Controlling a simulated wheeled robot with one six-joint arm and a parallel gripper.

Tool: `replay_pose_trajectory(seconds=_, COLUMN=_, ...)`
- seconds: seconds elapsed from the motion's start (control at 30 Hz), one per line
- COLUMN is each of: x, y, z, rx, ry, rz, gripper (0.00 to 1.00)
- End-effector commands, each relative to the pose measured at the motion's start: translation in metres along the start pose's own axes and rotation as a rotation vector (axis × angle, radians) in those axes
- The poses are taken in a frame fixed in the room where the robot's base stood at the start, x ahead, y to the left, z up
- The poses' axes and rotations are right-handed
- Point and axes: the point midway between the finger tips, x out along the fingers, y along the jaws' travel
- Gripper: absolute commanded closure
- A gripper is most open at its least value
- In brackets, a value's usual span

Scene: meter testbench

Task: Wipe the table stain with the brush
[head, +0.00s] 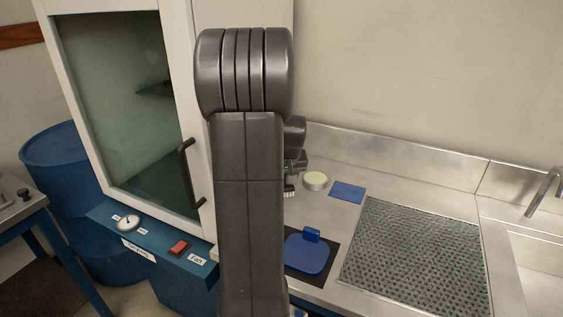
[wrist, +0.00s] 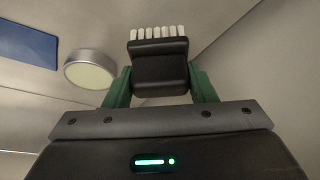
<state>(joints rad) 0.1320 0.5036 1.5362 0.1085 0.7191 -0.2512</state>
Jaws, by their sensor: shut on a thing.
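My gripper (wrist: 160,88) is shut on a black brush (wrist: 160,65), its two green fingers on either side of the block. The brush's white bristles point away from the gripper. In the head view, the bristles (head: 290,189) show just right of my arm, near the round tin and over the steel table (head: 343,219); whether they touch the table I cannot tell. My arm hides most of the gripper there. I cannot make out a stain in either view; part of the tabletop is behind my arm.
A round tin with a pale top (head: 315,180) and a flat blue rectangle (head: 346,192) are close to the brush. A blue handled object (head: 308,254) lies on a black mat. A grey textured mat (head: 415,255) lies right, before the sink. A glass-fronted cabinet (head: 125,100) stands left.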

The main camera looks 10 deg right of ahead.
Motion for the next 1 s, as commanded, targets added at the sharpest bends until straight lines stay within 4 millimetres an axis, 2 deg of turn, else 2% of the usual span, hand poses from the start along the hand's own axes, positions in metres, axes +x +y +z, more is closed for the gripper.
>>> replay_pose_trajectory(seconds=0.03, x=-0.008, y=-0.001, z=-0.003, rx=-0.001, ry=0.001, rz=0.000, gripper=0.71)
replay_pose_trajectory(seconds=0.43, x=-0.041, y=-0.005, z=-0.015, rx=-0.002, ry=0.002, rz=0.001, gripper=0.71)
replay_pose_trajectory(seconds=1.0, x=-0.044, y=-0.006, z=-0.016, rx=-0.001, ry=0.001, rz=0.000, gripper=0.71)
